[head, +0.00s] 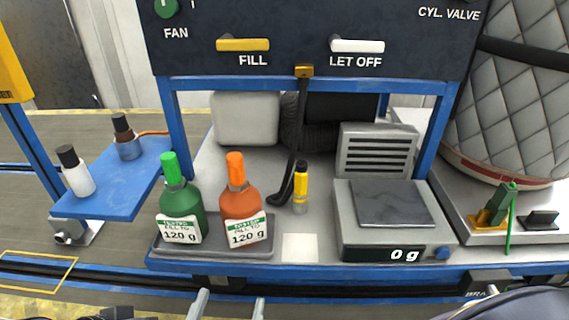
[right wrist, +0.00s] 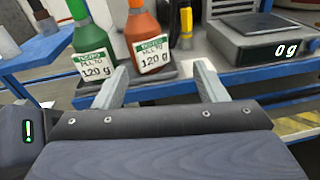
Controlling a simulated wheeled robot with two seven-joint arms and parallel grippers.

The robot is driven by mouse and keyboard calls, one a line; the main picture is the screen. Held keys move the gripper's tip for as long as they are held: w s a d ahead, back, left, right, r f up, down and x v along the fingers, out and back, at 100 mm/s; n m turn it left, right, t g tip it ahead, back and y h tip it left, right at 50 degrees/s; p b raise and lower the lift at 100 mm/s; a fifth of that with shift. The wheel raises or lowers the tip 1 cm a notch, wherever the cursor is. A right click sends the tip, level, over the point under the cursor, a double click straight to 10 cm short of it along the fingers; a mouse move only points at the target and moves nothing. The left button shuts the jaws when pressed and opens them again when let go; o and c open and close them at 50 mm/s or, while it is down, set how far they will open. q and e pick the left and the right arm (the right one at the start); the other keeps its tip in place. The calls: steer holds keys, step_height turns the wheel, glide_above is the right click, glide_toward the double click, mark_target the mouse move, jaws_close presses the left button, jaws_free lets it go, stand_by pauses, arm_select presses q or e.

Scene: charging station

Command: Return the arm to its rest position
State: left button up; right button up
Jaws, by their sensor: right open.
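My right gripper (head: 229,306) shows as two pale fingertips at the bottom edge of the head view, in front of the bench. In the right wrist view my right gripper (right wrist: 160,85) is open, its fingers wide apart with nothing between them. It is below and in front of a grey tray (head: 200,252) that holds a green bottle (head: 182,207) and an orange bottle (head: 241,205), both upright and labelled 120 g. The fingers look apart from the bottles and the tray. My left gripper is not clearly visible.
A scale (head: 395,222) reading 0 g stands on the blue-framed bench. The control panel (head: 310,30) is above. A blue side shelf (head: 110,185) holds two small bottles. The bench's front edge is close to my right gripper.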

steer(key=w+d+f+m+g+h, duration=0.25)
steer(key=d+m+g, duration=0.25)
steer(key=d, duration=0.4)
steer(key=w+d+f+m+g+h, duration=0.1)
steer(key=w+d+f+m+g, duration=0.2)
steer(key=d+m, duration=0.4)
steer(key=s+d+f+m+g+y, duration=0.4)
steer(key=s+d+m+g+y, duration=0.25)
steer(key=d+m, duration=0.65)
step_height(320, 180, up, 15)
steer(key=m+t+y+p, duration=0.2)
steer(key=m+t+p, duration=0.1)
steer(key=m+p, duration=0.7)
steer(key=p, duration=0.3)
steer(key=shift+w+a+m+y, duration=0.15)
steer(key=shift+a+m+y, duration=0.15)
steer(key=shift+y, duration=0.1)
